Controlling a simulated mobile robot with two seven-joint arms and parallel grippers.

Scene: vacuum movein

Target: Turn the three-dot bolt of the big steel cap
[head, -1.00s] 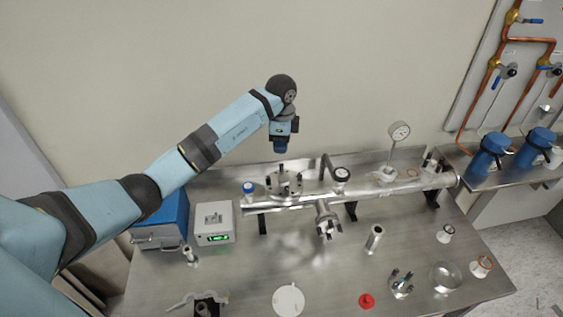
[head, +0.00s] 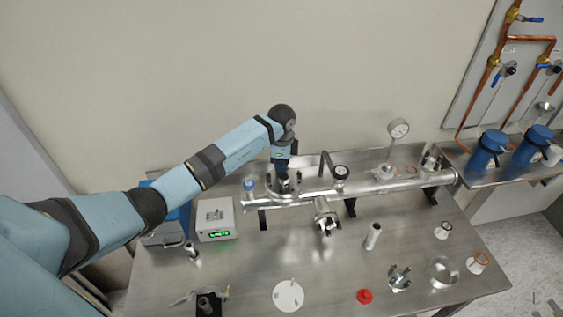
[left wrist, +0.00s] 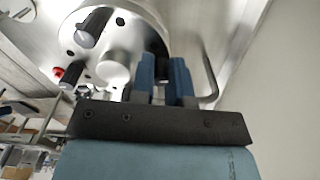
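The big steel cap (left wrist: 120,28) is a round steel disc with a pale central knob (left wrist: 113,67) and several dark bolts around it. In the head view the cap (head: 272,186) sits at the left of the steel pipe, partly hidden by my gripper. One bolt (left wrist: 92,27) and another (left wrist: 73,75) stand clear of my fingers. I cannot make out dots on any bolt. My left gripper (head: 285,183) is down at the cap. In the left wrist view its blue fingers (left wrist: 163,72) stand close together at the cap's rim, over a dark bolt; their grip is unclear. My right gripper is out of view.
The steel pipe (head: 395,186) runs right along the bench, with a gauge (head: 398,130). A bent handle (head: 327,166) stands just right of the cap, and a blue-topped fitting (head: 249,186) just left. A white box (head: 215,218) stands front left. Loose parts lie along the front.

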